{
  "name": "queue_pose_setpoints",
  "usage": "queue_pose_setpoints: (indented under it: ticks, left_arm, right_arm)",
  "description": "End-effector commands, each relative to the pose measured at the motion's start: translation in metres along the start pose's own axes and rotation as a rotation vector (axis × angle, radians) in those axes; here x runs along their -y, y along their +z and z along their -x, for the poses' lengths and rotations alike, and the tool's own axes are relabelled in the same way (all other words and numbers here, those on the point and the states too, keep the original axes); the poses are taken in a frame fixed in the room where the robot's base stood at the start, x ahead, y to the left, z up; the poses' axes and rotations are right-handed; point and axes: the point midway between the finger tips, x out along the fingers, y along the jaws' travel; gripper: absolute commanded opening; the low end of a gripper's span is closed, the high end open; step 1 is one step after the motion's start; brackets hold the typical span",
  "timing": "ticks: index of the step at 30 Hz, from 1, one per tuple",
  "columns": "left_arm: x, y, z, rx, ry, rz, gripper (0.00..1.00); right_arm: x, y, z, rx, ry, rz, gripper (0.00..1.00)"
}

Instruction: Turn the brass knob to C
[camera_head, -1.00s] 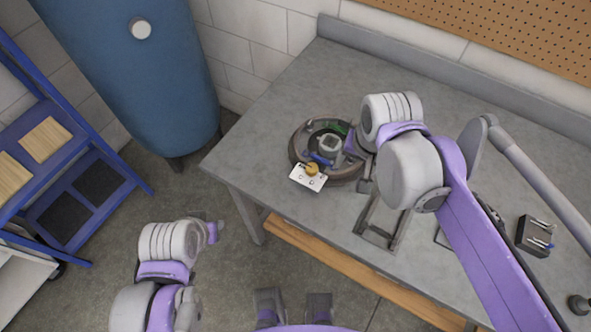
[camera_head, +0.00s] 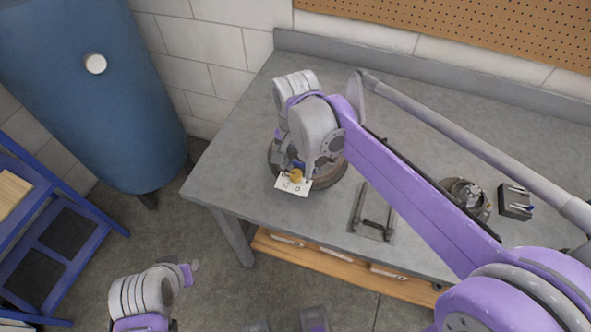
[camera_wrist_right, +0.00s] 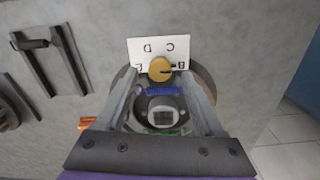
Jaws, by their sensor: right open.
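The brass knob (camera_head: 296,175) sits on a white plate (camera_head: 291,188) at the front of a round housing (camera_head: 331,181) on the bench. In the right wrist view the knob (camera_wrist_right: 160,69) is round, with a dark mark on its right side. The plate (camera_wrist_right: 143,48) carries letters that appear upside down; C and D show above the knob, others beside it. My right gripper (camera_wrist_right: 161,78) is open, its fingertips on either side of the knob with gaps; contact is not visible. My left gripper (camera_head: 188,271) is at lower left, away from the bench; its jaws are unclear.
A metal bracket (camera_head: 372,212) lies on the bench (camera_head: 235,150) right of the housing. A second round part (camera_head: 466,196) and a dark block with pins (camera_head: 515,202) are farther right. A blue tank (camera_head: 90,100) and blue rack (camera_head: 62,225) stand left.

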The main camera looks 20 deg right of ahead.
Motion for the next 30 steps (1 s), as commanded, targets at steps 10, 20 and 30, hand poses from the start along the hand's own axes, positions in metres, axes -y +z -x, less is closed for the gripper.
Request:
queue_pose_setpoints:
  ticks: [10, 20, 30]
  left_arm:
    - [0.000, 0.001, -0.002, 0.001, 0.000, 0.000, 0.32]
    - [0.000, 0.001, -0.002, 0.001, 0.000, 0.000, 0.32]
    - [0.000, 0.001, -0.002, 0.001, 0.000, 0.000, 0.32]
  right_arm:
    - [0.000, 0.000, -0.020, 0.000, 0.000, 0.000, 0.69]
    - [0.000, 0.000, -0.020, 0.000, 0.000, 0.000, 0.39]
    - [0.000, 0.000, -0.020, 0.000, 0.000, 0.001, 0.00]
